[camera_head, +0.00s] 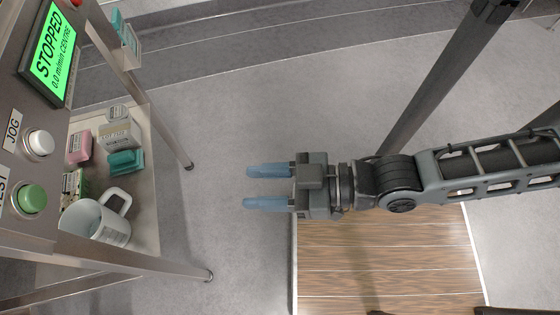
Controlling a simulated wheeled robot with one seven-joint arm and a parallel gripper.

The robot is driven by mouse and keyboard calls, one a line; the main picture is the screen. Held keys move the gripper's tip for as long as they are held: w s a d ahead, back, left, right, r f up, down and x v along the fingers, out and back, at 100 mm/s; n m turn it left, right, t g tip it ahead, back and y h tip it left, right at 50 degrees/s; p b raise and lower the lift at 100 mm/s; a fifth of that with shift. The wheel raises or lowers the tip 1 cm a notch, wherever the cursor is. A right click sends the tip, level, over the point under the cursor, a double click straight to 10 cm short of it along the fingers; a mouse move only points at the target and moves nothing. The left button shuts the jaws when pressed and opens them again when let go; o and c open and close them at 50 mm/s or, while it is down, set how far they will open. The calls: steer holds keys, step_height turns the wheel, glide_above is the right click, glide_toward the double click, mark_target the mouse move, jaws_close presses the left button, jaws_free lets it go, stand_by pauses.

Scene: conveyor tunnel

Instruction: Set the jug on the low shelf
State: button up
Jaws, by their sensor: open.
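A white jug (97,222) with a handle stands on the low shelf (146,221) under the control panel, near the shelf's front left part. Its handle points up and to the right in the picture. My gripper (247,187) is open and empty, its two blue fingers pointing left toward the shelf. It hangs over the grey floor, well apart from the jug, with a wide gap between them.
The shelf also holds a pink item (80,146), a pale box (119,134), a teal item (126,162) and a green circuit-like item (74,184). The panel above carries a green "STOPPED" screen (52,52) and buttons. Table legs stand at the shelf's right side.

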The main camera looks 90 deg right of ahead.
steer(key=s+r+g, duration=0.1)
steer(key=s+r, duration=0.2)
steer(key=r, duration=0.3)
steer(key=shift+s+d+n, duration=0.15)
steer(key=shift+d+n, duration=0.1)
steer(key=shift+n, duration=0.05)
